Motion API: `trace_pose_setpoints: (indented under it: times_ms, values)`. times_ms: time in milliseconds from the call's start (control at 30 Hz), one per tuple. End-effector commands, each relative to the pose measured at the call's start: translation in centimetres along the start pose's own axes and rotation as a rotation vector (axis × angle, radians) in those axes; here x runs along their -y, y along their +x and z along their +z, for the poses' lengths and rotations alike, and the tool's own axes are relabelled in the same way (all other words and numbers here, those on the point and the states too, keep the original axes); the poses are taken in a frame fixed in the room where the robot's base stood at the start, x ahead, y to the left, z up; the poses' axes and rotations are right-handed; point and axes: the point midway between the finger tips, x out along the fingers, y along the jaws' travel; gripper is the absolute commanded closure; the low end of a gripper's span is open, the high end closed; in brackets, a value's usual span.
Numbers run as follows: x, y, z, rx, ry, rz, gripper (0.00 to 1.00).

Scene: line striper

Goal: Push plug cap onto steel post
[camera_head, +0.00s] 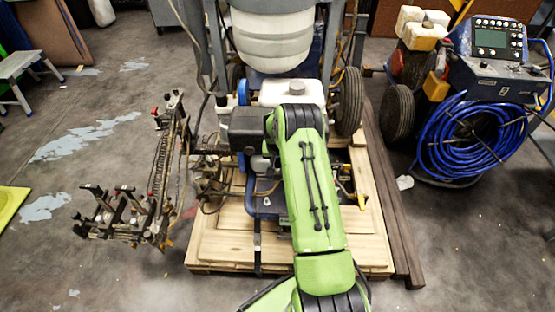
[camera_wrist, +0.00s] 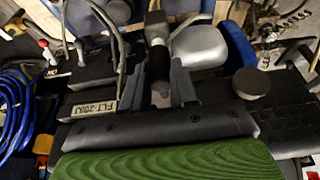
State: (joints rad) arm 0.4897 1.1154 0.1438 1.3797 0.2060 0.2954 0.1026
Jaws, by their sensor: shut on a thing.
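In the wrist view my gripper (camera_wrist: 166,73) reaches up the picture with its two grey fingers on either side of a dark, roughly cylindrical piece, which I take to be the plug cap (camera_wrist: 160,62). The fingers are shut on it. A paler grey end of a cylinder shows between the fingers, and a dark section with a light band continues above them. I cannot make out the steel post for certain. In the head view my green arm reaches over the machine and hides my gripper, the cap and the post.
The line striper stands on a wooden pallet (camera_head: 225,243), with a white fuel tank (camera_head: 285,92) and a wheel (camera_head: 350,100) close to my arm. Cables (camera_wrist: 103,20) and a labelled black box (camera_wrist: 90,103) crowd the left of my gripper. A blue hose coil (camera_head: 470,140) stands at right.

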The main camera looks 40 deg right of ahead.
Motion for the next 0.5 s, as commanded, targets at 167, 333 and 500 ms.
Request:
trace_pose_setpoints:
  times_ms: [167,333,500]
  values:
    - [0.0,-0.4,-0.1,0.0,0.0,0.0,0.99]
    - [0.0,-0.7,-0.2,0.0,0.0,0.0,0.99]
    - [0.0,-1.6,-0.6,0.0,-0.001,0.0,0.99]
